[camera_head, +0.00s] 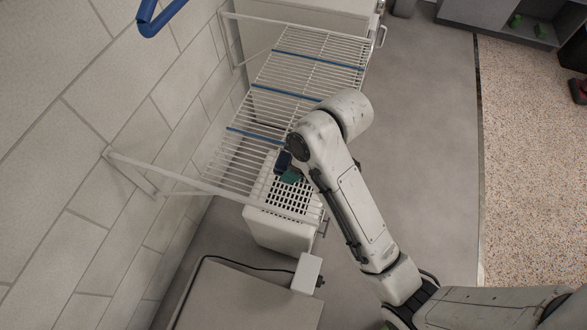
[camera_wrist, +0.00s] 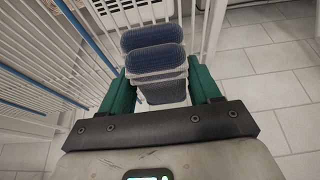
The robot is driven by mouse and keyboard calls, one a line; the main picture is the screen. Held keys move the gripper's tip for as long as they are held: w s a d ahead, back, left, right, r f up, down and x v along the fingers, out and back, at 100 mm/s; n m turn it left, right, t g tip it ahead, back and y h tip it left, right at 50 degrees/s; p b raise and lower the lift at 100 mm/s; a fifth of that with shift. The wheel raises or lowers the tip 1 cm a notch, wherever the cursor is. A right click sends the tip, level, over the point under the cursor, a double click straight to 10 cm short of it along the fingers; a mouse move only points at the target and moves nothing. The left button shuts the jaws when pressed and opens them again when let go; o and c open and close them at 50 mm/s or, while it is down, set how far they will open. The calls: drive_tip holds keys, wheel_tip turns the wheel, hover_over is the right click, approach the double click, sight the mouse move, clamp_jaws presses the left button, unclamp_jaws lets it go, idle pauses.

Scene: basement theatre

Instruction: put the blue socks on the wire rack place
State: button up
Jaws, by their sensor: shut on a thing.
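The blue socks (camera_wrist: 152,60) are a folded dark blue bundle with a paler grey band, between the green fingers of my gripper (camera_wrist: 161,78) in the wrist view. My gripper is shut on them. In the head view the socks (camera_head: 283,160) show as a small dark patch beside a green finger of my gripper (camera_head: 291,176), partly hidden by my arm. The white wire rack (camera_head: 315,47) is fixed to the wall, with blue strips across it. The socks appear over or beside its near right edge; I cannot tell whether they touch it. The rack (camera_wrist: 30,58) fills the left of the wrist view.
A white box with a slotted top (camera_head: 270,232) stands below the rack's near end. A grey box (camera_head: 235,300) and a small white block with a cable (camera_head: 307,273) are nearer. A blue tube (camera_head: 160,18) is at upper left. Grey floor (camera_head: 425,130) is clear at right.

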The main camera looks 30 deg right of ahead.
drive_tip(key=shift+w+a+f, duration=0.2)
drive_tip(key=shift+w+f, duration=0.2)
drive_tip(key=shift+f, duration=0.1)
drive_tip(key=shift+w+f, duration=0.1)
drive_tip(key=shift+f, duration=1.6)
drive_tip(key=shift+f, duration=0.15)
drive_tip(key=o, duration=1)
drive_tip(key=shift+o, duration=0.2)
